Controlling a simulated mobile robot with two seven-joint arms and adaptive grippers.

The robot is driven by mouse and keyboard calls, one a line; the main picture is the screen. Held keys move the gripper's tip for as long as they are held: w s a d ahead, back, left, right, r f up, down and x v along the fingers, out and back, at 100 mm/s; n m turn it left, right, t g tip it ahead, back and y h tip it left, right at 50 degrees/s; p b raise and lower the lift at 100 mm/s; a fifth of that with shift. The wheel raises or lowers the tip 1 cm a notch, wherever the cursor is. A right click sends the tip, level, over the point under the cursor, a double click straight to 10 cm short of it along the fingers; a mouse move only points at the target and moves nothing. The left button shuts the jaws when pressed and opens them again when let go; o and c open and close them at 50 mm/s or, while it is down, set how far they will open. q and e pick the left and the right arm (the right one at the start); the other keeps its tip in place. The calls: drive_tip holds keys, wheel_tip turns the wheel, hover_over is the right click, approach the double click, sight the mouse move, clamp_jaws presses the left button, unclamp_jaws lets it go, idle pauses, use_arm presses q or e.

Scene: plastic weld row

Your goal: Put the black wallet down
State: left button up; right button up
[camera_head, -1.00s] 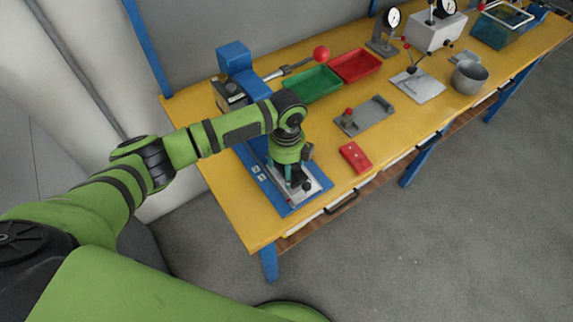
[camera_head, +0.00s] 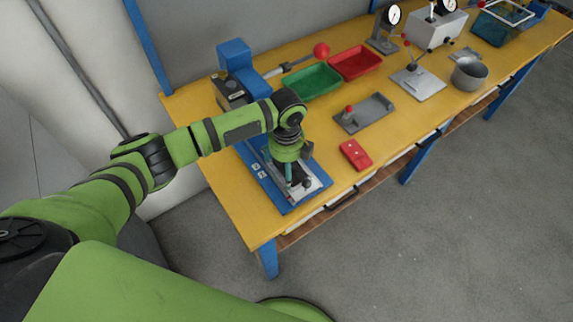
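My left gripper (camera_head: 298,184) points down over the blue-based fixture with a metal plate (camera_head: 286,208) at the front left of the yellow table. Its fingertips are small and dark against the plate, so I cannot tell whether they are open or shut. I cannot make out a black wallet; a small dark shape at the fingertips is too unclear to name. My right gripper is not in view.
A red flat item (camera_head: 356,154) lies right of the fixture on the yellow table (camera_head: 230,200). Behind are a grey plate with a red knob (camera_head: 366,113), a green tray (camera_head: 312,82) and a red tray (camera_head: 355,63). A metal pot (camera_head: 469,76) stands farther right.

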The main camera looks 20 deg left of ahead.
use_arm(q)
wheel_tip(320, 180, up, 12)
drive_tip(key=b, duration=0.1)
idle(1.0)
